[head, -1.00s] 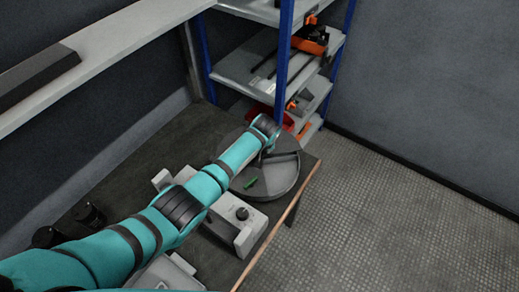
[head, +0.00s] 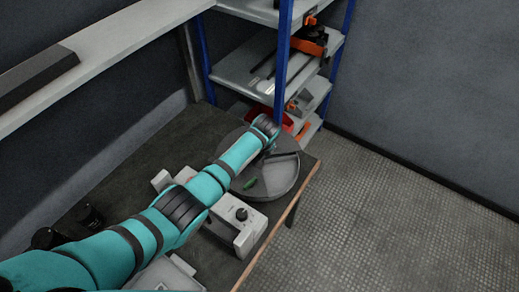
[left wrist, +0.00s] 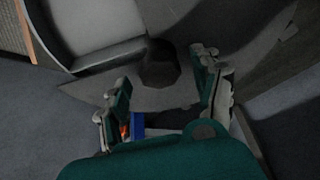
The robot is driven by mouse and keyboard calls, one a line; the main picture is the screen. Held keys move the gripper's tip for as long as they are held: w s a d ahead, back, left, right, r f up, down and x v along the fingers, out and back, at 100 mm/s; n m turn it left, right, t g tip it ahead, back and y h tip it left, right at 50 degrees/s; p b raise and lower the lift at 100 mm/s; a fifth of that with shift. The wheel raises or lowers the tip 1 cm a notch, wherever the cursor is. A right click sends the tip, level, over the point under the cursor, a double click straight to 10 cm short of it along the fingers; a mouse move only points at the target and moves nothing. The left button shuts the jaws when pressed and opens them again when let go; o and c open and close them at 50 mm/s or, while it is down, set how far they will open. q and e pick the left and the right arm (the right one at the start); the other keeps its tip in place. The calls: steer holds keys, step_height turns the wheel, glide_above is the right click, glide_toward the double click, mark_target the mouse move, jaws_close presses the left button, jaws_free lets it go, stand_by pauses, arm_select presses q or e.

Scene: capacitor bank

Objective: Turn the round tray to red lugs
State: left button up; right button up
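The round grey tray (head: 284,181) stands on the dark bench near its right end; my left forearm and wrist hide part of it. A small green piece (head: 250,182) lies in it near the arm. I see no red lugs in the tray. My left gripper reaches over the tray in the head view, its fingers hidden there. In the left wrist view my left gripper (left wrist: 162,92) is open, its fingers apart, with a dark upright knob (left wrist: 161,63) just beyond and between the tips. I cannot tell whether they touch it. A tray compartment (left wrist: 90,22) shows upper left. My right gripper is not in view.
A light grey device with a black knob (head: 241,214) stands on the bench in front of the tray. A blue-post shelf unit (head: 283,60) with tools and a red bin stands behind. Open floor (head: 400,200) lies to the right.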

arm_select(q)
steer(key=v, duration=1.2)
stand_by(0.5)
